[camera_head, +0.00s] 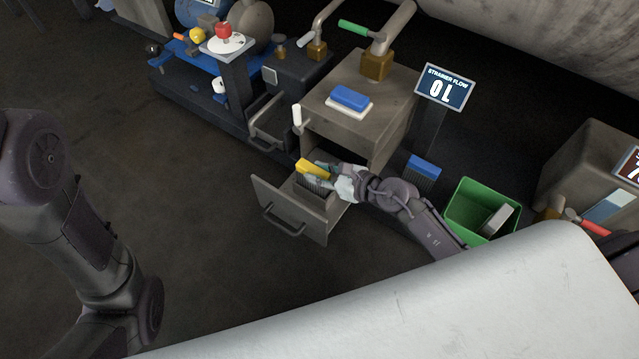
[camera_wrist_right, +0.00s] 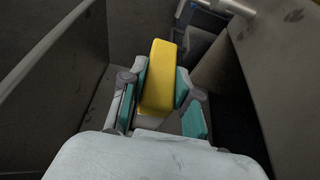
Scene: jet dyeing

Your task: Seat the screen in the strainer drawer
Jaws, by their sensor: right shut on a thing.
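The strainer drawer (camera_head: 283,217) is pulled out of the grey strainer box (camera_head: 365,115), low at the middle of the head view. The screen has a yellow top bar (camera_head: 311,168) with a dark, ribbed body below it, at the drawer's opening. My right gripper (camera_head: 331,172) is shut on the yellow bar. In the right wrist view the yellow bar (camera_wrist_right: 160,78) stands between the teal finger pads, with grey drawer walls around. I cannot tell whether the screen touches the drawer floor. My left gripper is out of view; only my left arm shows.
A blue-handled brush-like item (camera_head: 424,167) stands by the sign post. A green bin (camera_head: 482,208) with a grey block inside is right of my right arm. The floor left of the drawer is clear.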

